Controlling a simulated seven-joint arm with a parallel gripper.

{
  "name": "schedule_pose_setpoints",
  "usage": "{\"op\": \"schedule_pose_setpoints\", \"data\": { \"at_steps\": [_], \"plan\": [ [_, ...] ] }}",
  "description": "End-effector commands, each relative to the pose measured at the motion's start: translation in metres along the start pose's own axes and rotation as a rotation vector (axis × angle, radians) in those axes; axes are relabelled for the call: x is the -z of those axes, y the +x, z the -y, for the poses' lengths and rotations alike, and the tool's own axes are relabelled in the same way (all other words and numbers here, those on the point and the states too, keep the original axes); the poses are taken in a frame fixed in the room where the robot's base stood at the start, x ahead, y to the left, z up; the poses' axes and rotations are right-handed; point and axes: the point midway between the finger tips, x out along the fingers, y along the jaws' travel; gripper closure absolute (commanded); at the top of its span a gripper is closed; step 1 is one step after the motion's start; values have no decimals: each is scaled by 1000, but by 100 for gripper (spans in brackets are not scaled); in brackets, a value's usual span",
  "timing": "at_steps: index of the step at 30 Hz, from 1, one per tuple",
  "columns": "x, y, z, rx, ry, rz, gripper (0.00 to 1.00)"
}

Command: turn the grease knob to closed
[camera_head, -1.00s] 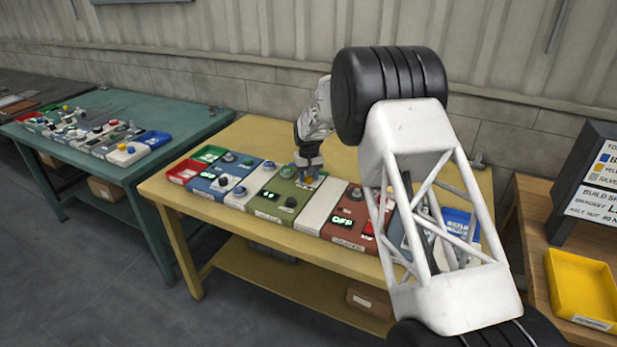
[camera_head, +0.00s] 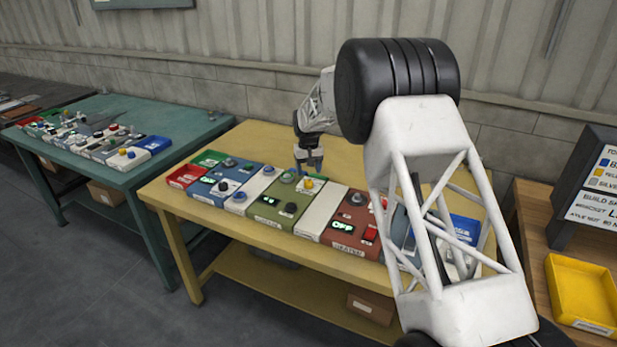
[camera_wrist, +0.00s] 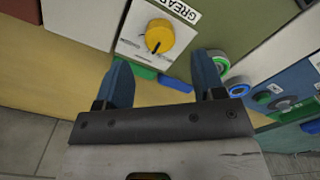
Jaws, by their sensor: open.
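The grease knob (camera_wrist: 160,36) is a yellow dial with a dark pointer mark, on a white plate (camera_wrist: 130,45) whose label reads "GREAS" before it is cut off. In the wrist view the mark points down towards the gripper; I cannot read any position words. In the head view the yellow knob (camera_head: 308,184) sits on the olive-green module (camera_head: 272,212). My gripper (camera_wrist: 163,62) is open and empty, its two blue fingers apart, with the knob beyond the tips. In the head view my gripper (camera_head: 309,166) is just above and behind the knob, apart from it.
Close neighbours are a grey knob (camera_head: 288,177) and a dark knob (camera_head: 291,208). A brown-red module (camera_head: 350,236) with a lit display stands to the right, blue and white modules to the left. My arm hides the table's right part. Its back strip is clear.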

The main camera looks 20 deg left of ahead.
Motion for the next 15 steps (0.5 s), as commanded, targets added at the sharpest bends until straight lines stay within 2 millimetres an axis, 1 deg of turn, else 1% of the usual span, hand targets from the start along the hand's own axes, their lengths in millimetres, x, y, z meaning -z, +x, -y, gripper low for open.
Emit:
{"op": "schedule_pose_setpoints", "data": {
  "at_steps": [1, 6, 15],
  "plan": [
    [0, -7, 0, 0, 0, -1, 37],
    [0, -19, 0, 0, 0, -1, 37],
    [0, -23, 0, 0, 0, 0, 37]
  ]
}}
